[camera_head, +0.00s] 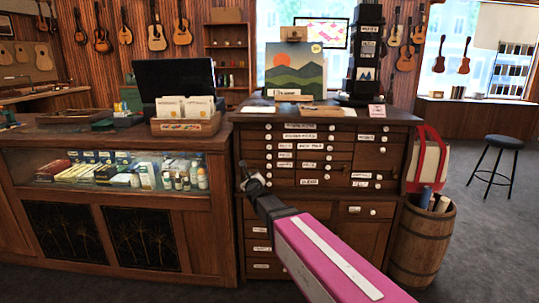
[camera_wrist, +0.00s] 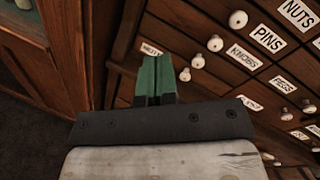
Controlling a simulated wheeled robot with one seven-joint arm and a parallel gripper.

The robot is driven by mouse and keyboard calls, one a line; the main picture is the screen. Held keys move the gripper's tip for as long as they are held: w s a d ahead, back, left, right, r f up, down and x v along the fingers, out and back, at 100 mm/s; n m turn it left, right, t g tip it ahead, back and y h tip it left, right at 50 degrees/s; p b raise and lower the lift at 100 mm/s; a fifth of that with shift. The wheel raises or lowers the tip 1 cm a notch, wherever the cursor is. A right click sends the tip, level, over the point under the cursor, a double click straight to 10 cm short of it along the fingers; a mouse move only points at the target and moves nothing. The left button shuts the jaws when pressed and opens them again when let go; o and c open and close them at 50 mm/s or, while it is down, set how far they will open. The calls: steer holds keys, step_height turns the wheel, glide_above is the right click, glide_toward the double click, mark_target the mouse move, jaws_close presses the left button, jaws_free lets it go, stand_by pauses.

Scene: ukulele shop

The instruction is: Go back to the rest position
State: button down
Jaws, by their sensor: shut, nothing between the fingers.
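My gripper (camera_head: 254,180) is in front of the dark wooden drawer cabinet (camera_head: 335,210), at the end of my pink arm that reaches in from the lower right. In the wrist view its green fingers (camera_wrist: 156,78) are pressed together with nothing between them. The labelled drawers with white knobs lie beyond the fingers, and one knob (camera_wrist: 184,75) appears close beside them. I cannot tell whether the fingers touch the cabinet. The drawers in view look closed.
A glass-fronted counter (camera_head: 120,150) adjoins the cabinet on the left. A barrel (camera_head: 422,245) with rolled items stands at the cabinet's right. A black stool (camera_head: 497,165) stands farther right. Grey floor (camera_head: 490,240) is open around the stool.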

steer(key=s+d+f+n+g, duration=1.2)
steer(key=s+d+f+n, duration=0.4)
steer(key=d+f+n, duration=0.5)
steer(key=s+d+f+n+g+h, duration=0.2)
steer(key=s+d+n+g+h, duration=0.1)
steer(key=s+d, duration=0.5)
steer(key=s+n+g, duration=0.1)
steer(key=n, duration=0.1)
steer(key=shift+s+d+f+n+g+h, duration=0.2)
steer(key=shift+s+n+g+h, duration=0.1)
steer(key=shift+n+g+h, duration=0.1)
